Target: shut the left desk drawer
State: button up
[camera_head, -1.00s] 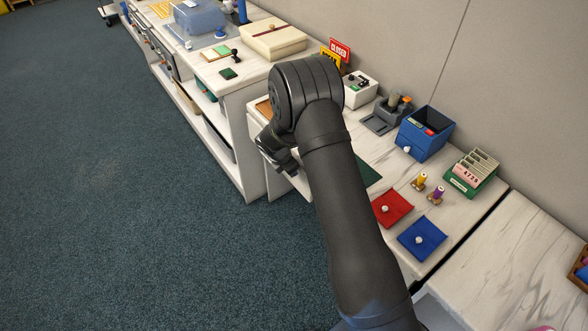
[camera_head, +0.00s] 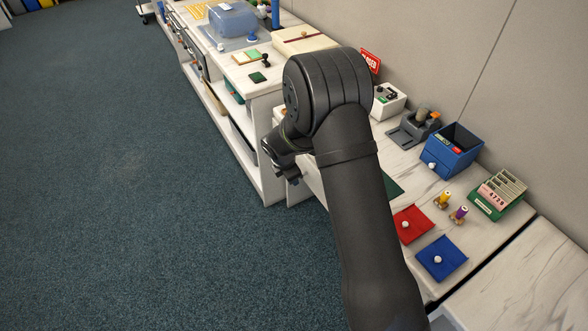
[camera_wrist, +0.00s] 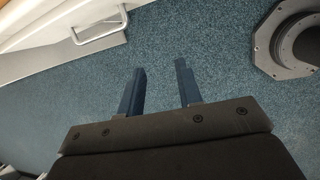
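The white desk (camera_head: 463,207) runs down the right of the head view, its front edge largely behind my arm. In the wrist view a pale front panel (camera_wrist: 45,62) with a metal bar handle (camera_wrist: 100,30) shows at the upper left. It looks like a drawer front; I cannot tell which drawer it is or how far it stands out. My gripper (camera_wrist: 160,92) has its two blue fingers apart with only carpet between them, not touching the handle. In the head view my gripper (camera_head: 284,168) hangs beside the desk's front, at the arm's left.
On the desk are a blue drawer box (camera_head: 452,150), a card file (camera_head: 498,194), red (camera_head: 411,224) and blue (camera_head: 441,258) squares, and a grey device (camera_head: 413,127). A white shelf counter (camera_head: 268,110) stands beyond. The carpet (camera_head: 130,200) at left is clear.

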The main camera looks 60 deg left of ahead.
notch_tip(320, 180, down, 9)
jog(key=s+a+m+g+y, duration=0.2)
jog(key=s+m+y, duration=0.1)
jog(key=y, duration=0.3)
jog(key=w+d+m+t+y, duration=0.4)
jog(key=w+d+m+y, duration=0.1)
jog(key=m+y, duration=0.2)
jog(key=x, duration=1.6)
jog(key=shift+a, duration=0.25)
jog(key=shift+s, duration=0.1)
grip_shut()
